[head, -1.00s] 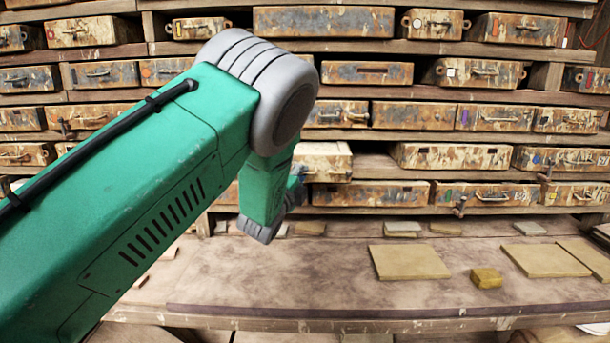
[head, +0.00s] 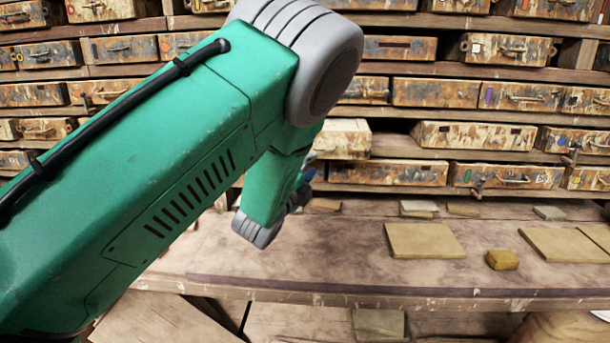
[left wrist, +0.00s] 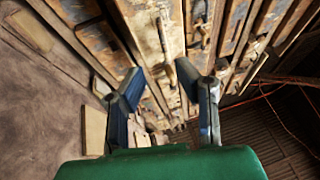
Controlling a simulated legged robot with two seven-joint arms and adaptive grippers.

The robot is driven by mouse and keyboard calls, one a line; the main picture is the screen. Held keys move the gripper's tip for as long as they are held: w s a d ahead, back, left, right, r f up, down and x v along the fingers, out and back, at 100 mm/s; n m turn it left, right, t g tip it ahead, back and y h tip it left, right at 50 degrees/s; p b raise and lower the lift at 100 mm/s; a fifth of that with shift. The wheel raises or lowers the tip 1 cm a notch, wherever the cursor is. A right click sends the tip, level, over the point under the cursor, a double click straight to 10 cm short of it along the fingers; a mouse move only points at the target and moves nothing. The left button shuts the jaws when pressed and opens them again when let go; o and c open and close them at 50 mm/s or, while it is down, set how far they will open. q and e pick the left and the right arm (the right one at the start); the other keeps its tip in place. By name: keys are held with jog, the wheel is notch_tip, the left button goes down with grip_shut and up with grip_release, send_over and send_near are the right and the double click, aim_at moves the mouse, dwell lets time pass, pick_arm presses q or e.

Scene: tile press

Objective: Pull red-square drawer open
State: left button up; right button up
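The wall of drawers (head: 435,92) has rusty, paint-worn fronts with small coloured marks. I cannot make out a red square for sure; an orange-red mark shows on a drawer (head: 182,45) at upper left. My left arm crosses the head view and hides part of the wall, and its gripper is mostly hidden behind it. In the left wrist view my left gripper (left wrist: 160,72) is open, its blue fingers spread before drawer fronts. A drawer handle (left wrist: 165,42) shows beyond and between the fingers, apart from them. My right gripper is not in view.
One pale drawer (head: 345,138) juts out beside my left forearm. The bench below holds flat tan tiles (head: 425,240) and a small yellow block (head: 502,260). Its front edge (head: 400,293) runs across the lower picture. Bare bench lies left of the tiles.

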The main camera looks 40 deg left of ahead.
aim_at(324, 150)
pick_arm(q)
jog(key=v, duration=0.3)
jog(key=shift+s+d+f, duration=0.1)
jog(key=shift+s+d, duration=0.15)
jog(key=shift+s, duration=0.1)
jog(key=shift+a, duration=0.1)
jog(key=p+x, duration=0.1)
jog(key=x, duration=1)
jog(key=shift+w+a+r, duration=0.15)
jog(key=shift+w+r, duration=0.05)
jog(key=shift+r, duration=0.05)
